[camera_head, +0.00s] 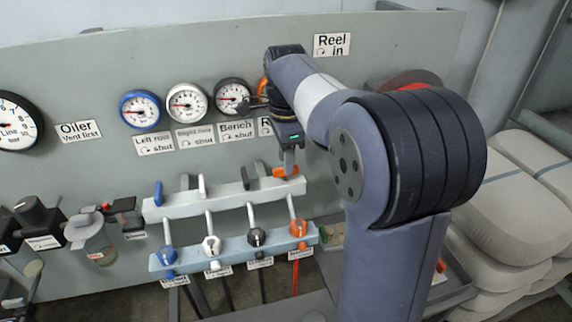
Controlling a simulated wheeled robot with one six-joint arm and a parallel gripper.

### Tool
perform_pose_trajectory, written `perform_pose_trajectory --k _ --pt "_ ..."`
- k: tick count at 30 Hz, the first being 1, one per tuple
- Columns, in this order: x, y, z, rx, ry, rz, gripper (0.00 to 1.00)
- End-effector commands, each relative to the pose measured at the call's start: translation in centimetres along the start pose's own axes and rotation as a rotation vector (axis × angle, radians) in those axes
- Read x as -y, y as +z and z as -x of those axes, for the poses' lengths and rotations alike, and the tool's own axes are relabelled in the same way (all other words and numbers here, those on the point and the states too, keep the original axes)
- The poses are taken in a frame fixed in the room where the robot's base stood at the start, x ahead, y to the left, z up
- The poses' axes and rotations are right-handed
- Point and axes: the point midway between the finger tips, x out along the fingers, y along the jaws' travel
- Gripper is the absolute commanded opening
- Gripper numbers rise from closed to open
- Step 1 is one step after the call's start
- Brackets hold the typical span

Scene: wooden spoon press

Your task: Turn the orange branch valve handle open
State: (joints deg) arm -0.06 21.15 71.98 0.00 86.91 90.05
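The orange branch valve handle (280,172) is at the right end of the upper pale manifold bar. It appears to lie sideways along the bar, while the blue handle (159,193), white handle (202,185) and black handle (245,178) stand upright. My gripper (289,166) points down from the arm, with its fingers at the orange handle and covering its middle. Whether the fingers touch or clasp it cannot be told. An orange knob (298,228) sits below on the lower blue bar.
Blue, white and black-rimmed gauges (188,103) hang above cards; those readable say "shut". A "Reel in" card (332,45) is higher up. Blue, white and black knobs (211,246) line the lower bar (184,257). Pale sacks (510,195) are stacked at right. My arm hides part of the panel.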

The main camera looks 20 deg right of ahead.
Motion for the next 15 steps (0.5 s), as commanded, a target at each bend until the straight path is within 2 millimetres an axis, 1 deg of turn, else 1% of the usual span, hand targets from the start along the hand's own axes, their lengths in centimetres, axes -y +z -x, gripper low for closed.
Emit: perform_pose_trajectory --k 1,3,6,15 --pt "0.0 0.0 -0.7 0.000 0.002 0.000 0.34" --pt "0.0 0.0 -1.4 0.000 0.002 0.000 0.34" --pt "0.0 0.0 -2.0 0.000 0.000 0.000 0.34" --pt "0.0 0.0 -2.2 0.000 0.000 0.000 0.34"
